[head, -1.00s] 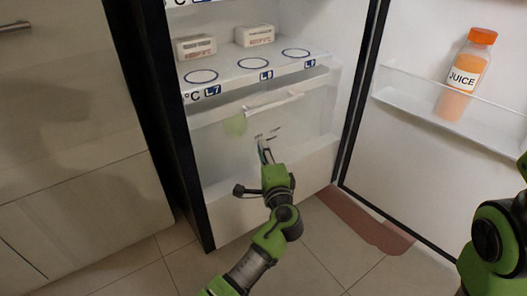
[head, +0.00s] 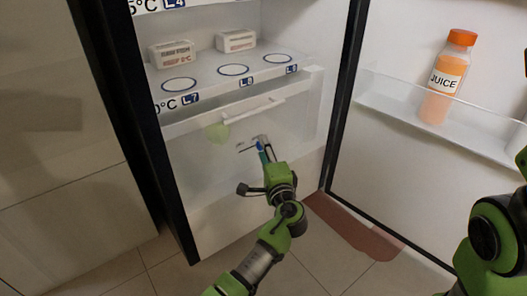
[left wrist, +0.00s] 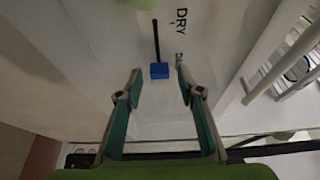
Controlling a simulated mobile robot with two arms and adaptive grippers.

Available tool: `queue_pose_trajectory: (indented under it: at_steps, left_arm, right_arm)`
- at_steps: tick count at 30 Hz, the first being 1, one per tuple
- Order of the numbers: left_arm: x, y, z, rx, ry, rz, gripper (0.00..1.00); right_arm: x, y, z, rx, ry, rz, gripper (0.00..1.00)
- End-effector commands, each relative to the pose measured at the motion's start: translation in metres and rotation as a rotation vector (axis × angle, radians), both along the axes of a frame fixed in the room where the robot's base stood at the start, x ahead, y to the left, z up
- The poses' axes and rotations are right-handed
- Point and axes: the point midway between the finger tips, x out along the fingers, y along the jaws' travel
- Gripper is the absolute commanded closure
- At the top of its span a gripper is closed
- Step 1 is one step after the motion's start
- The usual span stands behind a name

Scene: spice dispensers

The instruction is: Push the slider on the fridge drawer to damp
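The slider has a blue knob (left wrist: 159,71) on a dark straight track (left wrist: 156,38) on the pale drawer front. In the left wrist view the knob is at the lower end of the visible track. The word "DRY" is printed beside the track, and a second label is mostly hidden by a fingertip. My left gripper (left wrist: 159,75) is open, with one fingertip on each side of the knob; contact is not clear. In the head view my left gripper (head: 262,146) is at the front of the fridge drawer (head: 190,170). My right gripper is out of view.
The drawer handle (head: 250,110) runs above the slider. A pale green round shape (head: 216,132) shows at the drawer's left. Two white boxes (head: 172,55) (head: 236,40) stand on the shelf above. The open fridge door holds a juice bottle (head: 446,80).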

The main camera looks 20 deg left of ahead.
Motion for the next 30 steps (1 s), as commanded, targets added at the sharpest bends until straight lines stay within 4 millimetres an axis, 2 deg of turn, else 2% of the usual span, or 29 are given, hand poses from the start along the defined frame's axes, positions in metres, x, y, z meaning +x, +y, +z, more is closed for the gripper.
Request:
queue_pose_trajectory:
  at_steps: [8,21,25,30]
  left_arm:
    - [-0.008,-0.004,-0.001,0.0,0.001,0.001,0.65]
    - [-0.082,-0.047,-0.001,-0.003,0.001,-0.001,0.65]
    - [-0.096,-0.055,-0.001,0.0,0.001,-0.001,0.65]
    - [-0.104,-0.059,0.0,0.0,0.001,0.0,0.65]
  right_arm:
    - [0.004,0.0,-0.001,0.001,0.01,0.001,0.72]
    - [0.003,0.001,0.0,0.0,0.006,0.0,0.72]
    - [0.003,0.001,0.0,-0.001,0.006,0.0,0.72]
    - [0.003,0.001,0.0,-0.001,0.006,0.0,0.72]
